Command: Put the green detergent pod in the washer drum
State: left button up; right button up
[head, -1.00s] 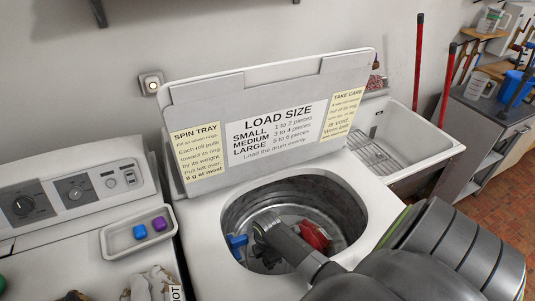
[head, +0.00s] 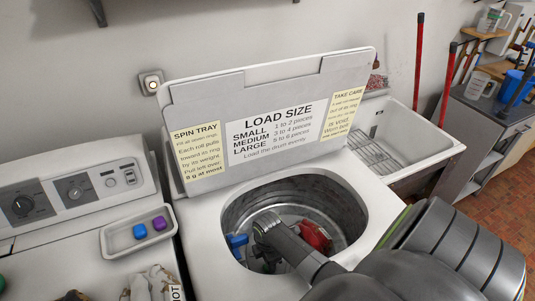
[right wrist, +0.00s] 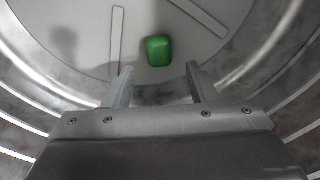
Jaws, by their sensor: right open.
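The green detergent pod (right wrist: 158,51) lies on the drum floor in the right wrist view, just beyond my fingertips and roughly centred between them. My right gripper (right wrist: 160,82) is open and empty, with the pod apart from both fingers. In the head view my right arm reaches down into the open washer drum (head: 350,205); it hides the fingertips and the pod there. My left gripper is not in view.
A blue item (head: 237,241) and a red item (head: 315,236) show inside the drum. The lid (head: 210,95) stands open behind it. A white tray (head: 112,243) with a blue pod (head: 139,231) and a purple pod (head: 159,223) sits to the left. A sink (head: 400,125) is at the right.

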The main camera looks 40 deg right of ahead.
notch_tip(320, 180, up, 13)
jog(key=shift+f, duration=0.2)
dwell(0.6)
